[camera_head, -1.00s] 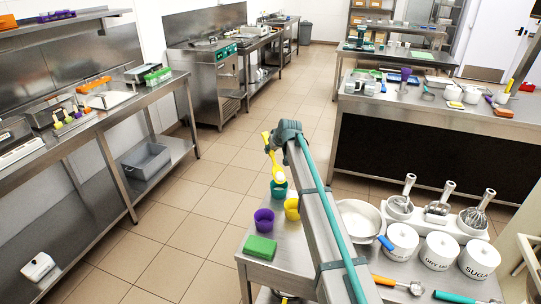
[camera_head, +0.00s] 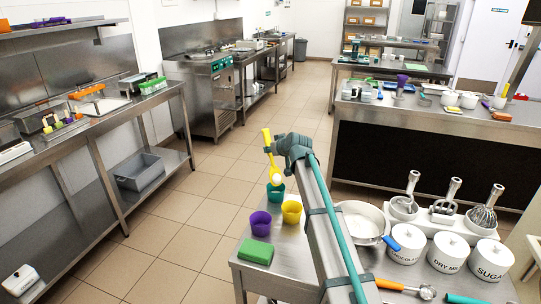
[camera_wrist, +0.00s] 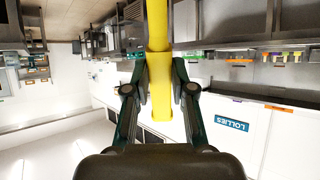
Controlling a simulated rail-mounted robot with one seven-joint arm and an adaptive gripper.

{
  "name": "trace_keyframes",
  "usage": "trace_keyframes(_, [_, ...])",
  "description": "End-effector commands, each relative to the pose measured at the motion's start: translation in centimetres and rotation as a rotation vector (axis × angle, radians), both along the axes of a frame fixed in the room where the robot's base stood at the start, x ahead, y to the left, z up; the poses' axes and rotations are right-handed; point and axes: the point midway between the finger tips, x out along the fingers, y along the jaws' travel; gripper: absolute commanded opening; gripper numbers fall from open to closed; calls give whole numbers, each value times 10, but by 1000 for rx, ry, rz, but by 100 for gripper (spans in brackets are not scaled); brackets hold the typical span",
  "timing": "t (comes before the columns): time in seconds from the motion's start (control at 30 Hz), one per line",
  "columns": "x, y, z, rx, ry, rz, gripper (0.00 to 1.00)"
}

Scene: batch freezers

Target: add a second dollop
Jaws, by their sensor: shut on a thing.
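My gripper (camera_head: 272,151) is shut on the handle of a yellow scoop (camera_head: 266,137), held nearly upright with its head down. The handle fills the gap between my fingers in the wrist view (camera_wrist: 160,88). A white dollop (camera_head: 276,179) shows at the scoop's head, just above or at the mouth of a teal cup (camera_head: 275,195). I cannot tell whether the dollop touches the cup. What lies inside the teal cup is hidden. A yellow cup (camera_head: 291,213) and a purple cup (camera_head: 260,223) stand in front of it on the steel table.
A green block (camera_head: 256,252) lies at the table's front left. Right of my arm stand a metal pan (camera_head: 362,222), several lidded white canisters (camera_head: 405,245) and whisk-like tools (camera_head: 483,210). An orange-handled scoop (camera_head: 405,287) lies at the front. Open floor lies left of the table.

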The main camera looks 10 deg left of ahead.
Motion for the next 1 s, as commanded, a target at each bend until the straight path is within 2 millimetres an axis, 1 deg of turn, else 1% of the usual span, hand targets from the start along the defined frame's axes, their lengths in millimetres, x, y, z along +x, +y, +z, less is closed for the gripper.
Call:
trace_keyframes(0.03, [-3, -2, -4, 8, -12, -1, 0])
trace_keyframes(0.63, [-16, -11, 2, 86, -136, -1, 0])
trace_keyframes(1.0, [-21, -14, 7, 114, -178, -1, 0])
